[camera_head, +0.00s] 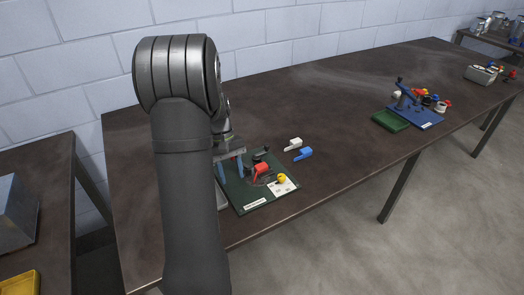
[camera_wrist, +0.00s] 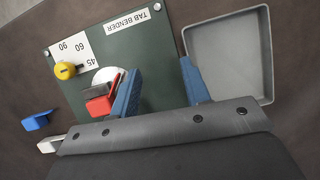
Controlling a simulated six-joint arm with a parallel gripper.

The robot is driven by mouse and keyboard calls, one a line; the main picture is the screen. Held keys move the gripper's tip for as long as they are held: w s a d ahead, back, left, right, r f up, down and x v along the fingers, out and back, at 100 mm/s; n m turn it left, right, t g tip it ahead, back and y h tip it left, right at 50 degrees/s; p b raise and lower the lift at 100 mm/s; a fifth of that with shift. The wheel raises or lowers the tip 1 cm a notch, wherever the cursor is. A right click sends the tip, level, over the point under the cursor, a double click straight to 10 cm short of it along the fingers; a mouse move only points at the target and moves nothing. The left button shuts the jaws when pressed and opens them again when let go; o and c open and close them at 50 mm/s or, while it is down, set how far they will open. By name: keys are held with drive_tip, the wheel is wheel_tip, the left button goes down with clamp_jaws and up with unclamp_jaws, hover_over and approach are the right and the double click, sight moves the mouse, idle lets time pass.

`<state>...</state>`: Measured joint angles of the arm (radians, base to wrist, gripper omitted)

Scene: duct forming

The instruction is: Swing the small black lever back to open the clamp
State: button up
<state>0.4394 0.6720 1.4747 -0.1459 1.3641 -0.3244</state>
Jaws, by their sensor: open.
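The dark green tab bender board (camera_head: 241,196) lies on the brown table; it also shows in the wrist view (camera_wrist: 150,62). A small black part (camera_head: 260,156), likely the lever, stands at the board's back, behind a red handle (camera_head: 261,168). In the wrist view the red part (camera_wrist: 99,105) sits beside a dark piece and a pale disc (camera_wrist: 106,76); I cannot tell whether that piece is the lever. My gripper (camera_wrist: 162,88) is open, its blue fingers apart and empty over the board. The left finger is close beside the red part; contact is unclear.
A yellow knob (camera_wrist: 65,71) stands by the angle scale (camera_wrist: 75,48). A grey tray (camera_wrist: 265,55) adjoins the board. Blue (camera_head: 303,154) and white (camera_head: 293,143) pieces lie right of the board.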

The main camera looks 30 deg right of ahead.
drive_tip(key=shift+c, duration=0.2)
drive_tip(key=w+d+r+m+t+h, duration=0.1)
drive_tip(key=w+d+r+m+t, duration=0.3)
drive_tip(key=d+r, duration=0.3)
drive_tip(key=m+t+h, duration=0.2)
drive_tip(key=m+t, duration=0.2)
approach(267, 145)
drive_tip(key=x, duration=0.8)
drive_tip(key=shift+w+f, duration=0.15)
drive_tip(key=shift+f, duration=0.1)
clamp_jaws()
